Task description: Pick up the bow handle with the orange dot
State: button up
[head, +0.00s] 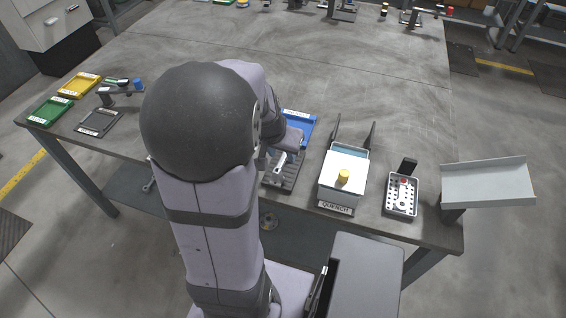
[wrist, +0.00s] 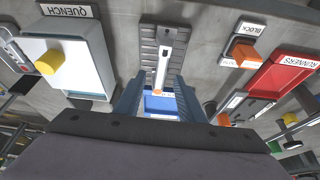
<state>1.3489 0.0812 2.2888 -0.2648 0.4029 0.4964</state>
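A light grey handle-like bar (wrist: 165,58) lies lengthwise on a dark ribbed rack (wrist: 150,42), straight ahead of my gripper in the wrist view. A small orange spot shows at its near end, too small to be sure of. My gripper (wrist: 158,92) is open, its two blue-grey fingers apart on either side of the bar's near end, with nothing visibly held. In the head view the rack (head: 293,183) sits near the table's front edge, with a light part (head: 279,161) on it. My arm hides part of the rack and most of the gripper there.
A blue tray (head: 300,122) lies behind the rack. The white QUENCH box (head: 342,180) with a yellow knob stands to its right in the head view, then a perforated box (head: 402,195) with a red button. The wrist view shows a red RUNNERS tray (wrist: 283,82) and an orange block (wrist: 245,54).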

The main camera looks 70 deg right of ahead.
aim_at(283, 158)
jog(key=shift+x, duration=2.35)
jog(key=shift+w+a, duration=0.1)
grip_shut()
